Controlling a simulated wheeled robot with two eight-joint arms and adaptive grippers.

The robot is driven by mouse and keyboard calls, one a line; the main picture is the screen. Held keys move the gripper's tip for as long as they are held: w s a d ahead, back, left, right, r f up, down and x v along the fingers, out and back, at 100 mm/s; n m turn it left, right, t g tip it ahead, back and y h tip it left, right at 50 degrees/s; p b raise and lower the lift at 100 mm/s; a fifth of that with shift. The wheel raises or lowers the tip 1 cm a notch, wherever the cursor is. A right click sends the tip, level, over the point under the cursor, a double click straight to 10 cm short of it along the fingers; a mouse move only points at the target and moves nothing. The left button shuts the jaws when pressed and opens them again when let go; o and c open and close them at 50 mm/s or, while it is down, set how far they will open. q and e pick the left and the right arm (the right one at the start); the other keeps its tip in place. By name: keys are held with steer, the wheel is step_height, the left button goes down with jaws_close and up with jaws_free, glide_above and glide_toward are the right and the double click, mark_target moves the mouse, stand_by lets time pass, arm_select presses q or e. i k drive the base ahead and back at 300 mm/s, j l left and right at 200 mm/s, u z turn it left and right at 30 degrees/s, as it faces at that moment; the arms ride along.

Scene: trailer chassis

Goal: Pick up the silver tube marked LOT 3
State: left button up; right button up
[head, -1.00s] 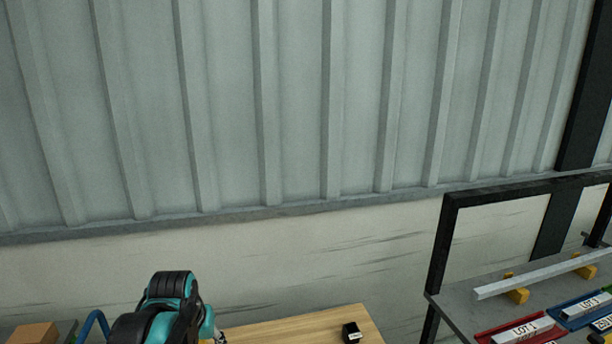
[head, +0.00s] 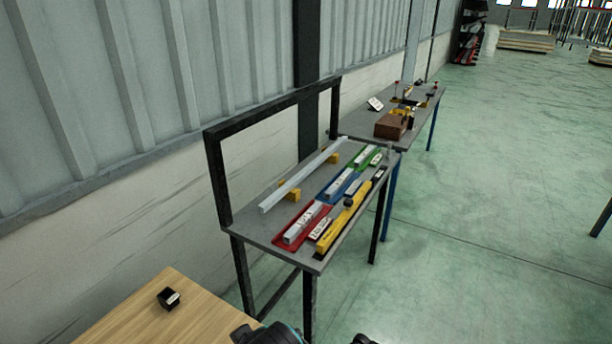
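Short silver tubes lie in coloured trays on a grey bench in the head view. One tube (head: 302,222) is in the red tray (head: 281,239), one (head: 340,182) in the blue tray (head: 327,195), and one (head: 367,154) in the green tray (head: 357,164). Their labels are too small to read now, so I cannot tell which is LOT 3. A long silver bar (head: 300,177) rests on yellow blocks behind them. Parts of my arms show at the bottom edge, but neither gripper is in view.
A yellow level-like tool (head: 345,215) lies along the bench's front edge. A black frame (head: 214,180) stands at the bench's back. A wooden table (head: 140,318) with a small black box (head: 168,298) is nearer. A further bench (head: 355,123) stands behind. The green floor at right is open.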

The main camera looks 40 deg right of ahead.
mark_target(334, 189)
steer(key=z, duration=1.75)
steer(key=i+l+z, duration=0.2)
steer(key=i+z, duration=0.15)
steer(key=i, duration=0.15)
steer(key=i+z, duration=0.3)
steer(key=i, duration=0.25)
steer(key=i+l+u, duration=0.1)
steer(key=i+u, duration=0.15)
steer(key=i, duration=0.25)
steer(key=i+l+u, duration=0.2)
steer(key=i, duration=0.3)
steer(key=i+l+u, duration=0.15)
steer(key=i+u, duration=0.2)
steer(key=i+l+u, duration=0.35)
steer(key=k+j, duration=0.1)
